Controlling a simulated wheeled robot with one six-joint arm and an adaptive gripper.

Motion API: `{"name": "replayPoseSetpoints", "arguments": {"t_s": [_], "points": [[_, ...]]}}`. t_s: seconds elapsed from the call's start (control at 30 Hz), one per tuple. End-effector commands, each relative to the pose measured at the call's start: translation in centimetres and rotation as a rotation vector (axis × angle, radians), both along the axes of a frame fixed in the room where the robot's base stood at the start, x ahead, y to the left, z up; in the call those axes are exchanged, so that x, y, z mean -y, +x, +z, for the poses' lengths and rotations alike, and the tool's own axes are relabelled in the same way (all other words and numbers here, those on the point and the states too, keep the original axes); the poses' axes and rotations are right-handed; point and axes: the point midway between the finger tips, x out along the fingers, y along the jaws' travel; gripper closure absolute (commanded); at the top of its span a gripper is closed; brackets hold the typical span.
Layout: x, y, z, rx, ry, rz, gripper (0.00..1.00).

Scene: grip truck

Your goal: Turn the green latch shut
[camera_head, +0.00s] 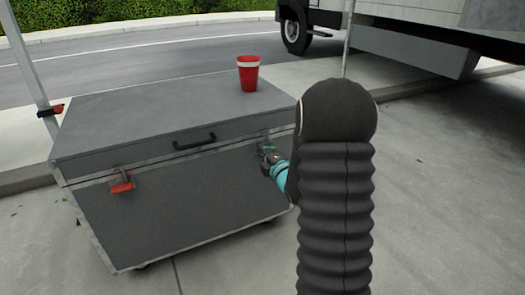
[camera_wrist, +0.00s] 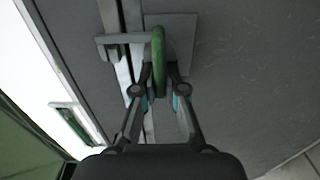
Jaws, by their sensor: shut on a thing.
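The green latch (camera_wrist: 158,62) shows in the wrist view as a green handle in front of a grey plate on the seam of the grey case. My gripper (camera_wrist: 159,90) is shut on the lower end of the green handle, with a fingertip on each side of it. In the head view my gripper (camera_head: 266,150) is at the right part of the case's front, just below the lid seam. The latch is mostly hidden there. The grey case (camera_head: 190,210) stands on the pavement with its lid down.
A red latch (camera_head: 122,183) is on the left of the case front. A black handle (camera_head: 194,142) is at its middle. A red cup (camera_head: 248,74) stands on the lid. A truck (camera_head: 430,40) is behind at right. Pavement at right (camera_head: 450,200) is clear.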

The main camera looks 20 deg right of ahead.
Motion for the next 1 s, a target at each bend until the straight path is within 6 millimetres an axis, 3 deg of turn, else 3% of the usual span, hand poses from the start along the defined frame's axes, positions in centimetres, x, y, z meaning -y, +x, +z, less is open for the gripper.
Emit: {"name": "replayPoseSetpoints", "arguments": {"t_s": [0.2,0.23,0.3,0.33,0.73,1.0], "points": [[-0.1,0.0,-0.1,-0.002,-0.001,0.003,1.0],[-0.1,0.0,-0.1,-0.002,-0.001,0.003,0.85],[-0.1,0.0,-0.1,-0.002,-0.001,0.003,0.68],[-0.1,0.0,-0.1,-0.002,0.0,0.003,0.65],[0.1,-0.7,-0.1,-0.002,0.001,0.0,0.65],[0.2,-5.2,0.0,-0.002,0.001,-0.001,0.65]]}}
